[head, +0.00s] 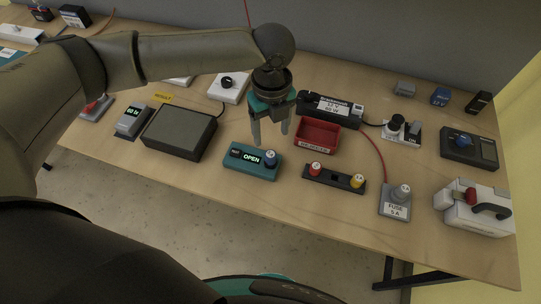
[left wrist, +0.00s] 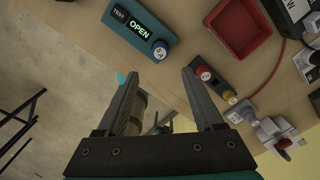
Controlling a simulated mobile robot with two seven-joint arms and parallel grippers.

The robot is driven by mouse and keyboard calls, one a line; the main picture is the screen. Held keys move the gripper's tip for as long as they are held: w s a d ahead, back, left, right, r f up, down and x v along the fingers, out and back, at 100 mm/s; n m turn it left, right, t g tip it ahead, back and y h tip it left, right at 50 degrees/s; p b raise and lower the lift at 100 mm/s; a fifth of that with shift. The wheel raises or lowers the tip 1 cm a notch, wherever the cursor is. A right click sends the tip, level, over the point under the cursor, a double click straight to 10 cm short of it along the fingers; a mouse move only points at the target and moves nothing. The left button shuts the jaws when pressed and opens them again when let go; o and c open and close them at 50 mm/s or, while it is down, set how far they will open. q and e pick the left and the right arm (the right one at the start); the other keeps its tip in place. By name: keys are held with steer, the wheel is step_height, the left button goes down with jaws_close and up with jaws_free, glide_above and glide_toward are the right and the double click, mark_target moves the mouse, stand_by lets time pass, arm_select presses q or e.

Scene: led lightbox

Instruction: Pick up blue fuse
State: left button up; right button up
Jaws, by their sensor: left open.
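My right gripper is not in view.
Right of the tester are a red bin (head: 317,135), a black holder (head: 334,180) with red and yellow caps, and a grey fuse block (head: 394,202). A dark panel box (head: 179,132) stands left. The table's front edge is close to the tester.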

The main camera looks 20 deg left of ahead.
arm_select(q)
glide_above(271, 154)
steer(key=f, duration=0.5)
steer(key=shift+s+d+f, duration=0.1)
steer(key=shift+s+f, duration=0.05)
steer(key=shift+s, duration=0.05)
steer(key=shift+w+f, duration=0.1)
steer(key=shift+f, duration=2.6)
jaws_close()
